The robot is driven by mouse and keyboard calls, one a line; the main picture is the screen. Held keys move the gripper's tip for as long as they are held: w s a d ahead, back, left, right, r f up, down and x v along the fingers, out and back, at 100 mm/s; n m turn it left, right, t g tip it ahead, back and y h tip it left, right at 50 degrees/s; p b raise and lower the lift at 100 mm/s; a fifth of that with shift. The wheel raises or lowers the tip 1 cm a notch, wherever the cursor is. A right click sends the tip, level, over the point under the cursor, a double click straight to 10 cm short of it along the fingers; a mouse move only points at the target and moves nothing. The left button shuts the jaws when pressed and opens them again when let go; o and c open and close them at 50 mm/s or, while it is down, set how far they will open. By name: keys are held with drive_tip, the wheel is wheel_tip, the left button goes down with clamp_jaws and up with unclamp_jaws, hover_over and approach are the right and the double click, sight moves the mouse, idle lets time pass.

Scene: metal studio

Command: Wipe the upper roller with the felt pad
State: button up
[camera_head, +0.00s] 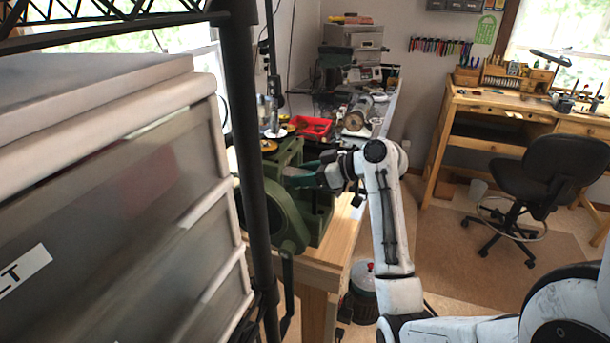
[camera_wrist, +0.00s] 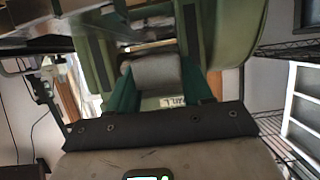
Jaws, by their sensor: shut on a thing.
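My gripper (camera_head: 300,180) reaches in from the right at the green rolling mill (camera_head: 285,225) in the head view. In the wrist view, its green fingers (camera_wrist: 163,92) are closed on the sides of a grey felt pad (camera_wrist: 157,72). A white label with small lettering shows just below the pad's grey face. The mill's green frame (camera_wrist: 97,62) stands behind and around the pad in the wrist view. I cannot make out the upper roller in either view. Whether the pad touches it cannot be told.
The mill stands at the front end of a wooden bench (camera_head: 340,232). A red tray (camera_head: 311,127) lies behind it. A drawer cabinet (camera_head: 110,200) and a dark post (camera_head: 247,150) stand close at left. A black stool (camera_head: 530,185) is at right, with open floor before it.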

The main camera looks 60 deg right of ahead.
drive_tip(key=shift+w+d+b, duration=0.15)
drive_tip(key=shift+d+b, duration=0.5)
drive_tip(key=shift+d, duration=1.35)
drive_tip(key=s+d+p, duration=0.1)
drive_tip(key=s+p, duration=0.1)
drive_tip(key=s, duration=1.1)
drive_tip(key=shift+s, duration=0.1)
idle(0.5)
